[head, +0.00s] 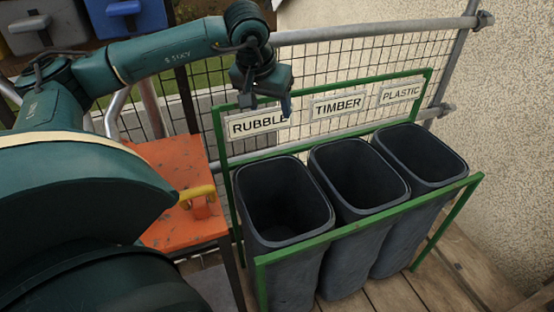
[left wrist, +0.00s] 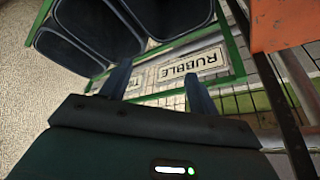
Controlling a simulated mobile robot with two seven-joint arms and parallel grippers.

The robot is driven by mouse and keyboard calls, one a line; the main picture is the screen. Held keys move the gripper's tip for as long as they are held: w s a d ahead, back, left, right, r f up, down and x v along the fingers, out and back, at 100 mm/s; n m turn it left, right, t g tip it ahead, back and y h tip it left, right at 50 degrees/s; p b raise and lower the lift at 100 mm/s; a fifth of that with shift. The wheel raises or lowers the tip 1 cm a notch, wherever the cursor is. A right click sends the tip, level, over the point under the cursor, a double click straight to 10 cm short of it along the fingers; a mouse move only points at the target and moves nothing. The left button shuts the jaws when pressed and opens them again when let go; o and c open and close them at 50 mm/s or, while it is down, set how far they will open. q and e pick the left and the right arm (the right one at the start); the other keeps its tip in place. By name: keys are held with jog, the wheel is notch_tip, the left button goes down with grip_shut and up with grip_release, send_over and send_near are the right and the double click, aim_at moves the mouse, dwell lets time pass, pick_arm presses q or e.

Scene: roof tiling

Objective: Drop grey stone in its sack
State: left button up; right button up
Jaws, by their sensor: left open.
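Three dark grey open-topped sacks stand in a row in a green frame, under the signs RUBBLE, TIMBER and PLASTIC. The rubble sack (head: 290,250) is the leftmost in the head view. My left gripper (head: 287,103) is in front of the RUBBLE sign (head: 250,123), above the back rim of the rubble sack. In the left wrist view its two fingers (left wrist: 157,85) are apart with nothing between them. No grey stone shows in either view; the dark inside of the rubble sack shows no clear contents. My right gripper is out of view.
The timber sack (head: 350,218) and plastic sack (head: 405,190) stand to the right. The green rail (head: 375,215) runs along their front. An orange stand (head: 165,165) with a yellow handle (head: 198,192) is at left. Wire mesh and a metal pole (head: 370,31) stand behind.

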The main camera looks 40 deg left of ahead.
pick_arm(q)
jog(key=v, duration=0.8)
jog(key=shift+r, duration=0.35)
jog(key=shift+s, duration=0.1)
